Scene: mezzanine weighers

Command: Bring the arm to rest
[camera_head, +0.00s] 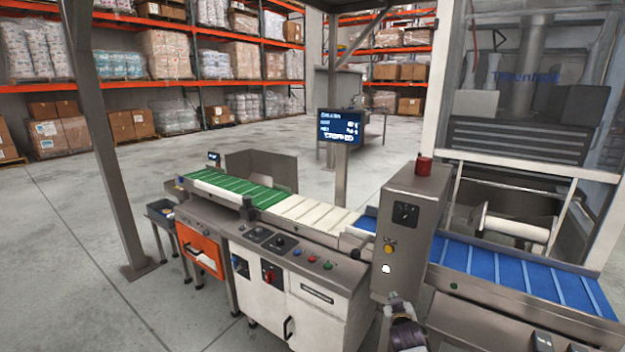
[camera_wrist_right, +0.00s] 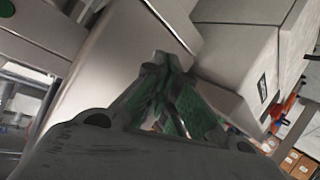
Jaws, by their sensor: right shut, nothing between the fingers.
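My right gripper (camera_head: 393,303) shows at the bottom of the head view, in front of the grey control box (camera_head: 411,220). Part of my right arm shows below it. In the right wrist view my right gripper (camera_wrist_right: 168,62) has its two green-padded fingers brought together at the tips, with nothing held. Pale machine panels fill much of the view behind the fingers. I cannot tell the exact gap between fingertips and panels. My left gripper is not in view.
A conveyor with green (camera_head: 235,188), white (camera_head: 305,212) and blue (camera_head: 500,276) belt sections runs across the middle. A white cabinet (camera_head: 318,312) stands under it. A post (camera_head: 108,140) rises at left. Open floor (camera_head: 60,270) lies at the left, with loaded racks behind.

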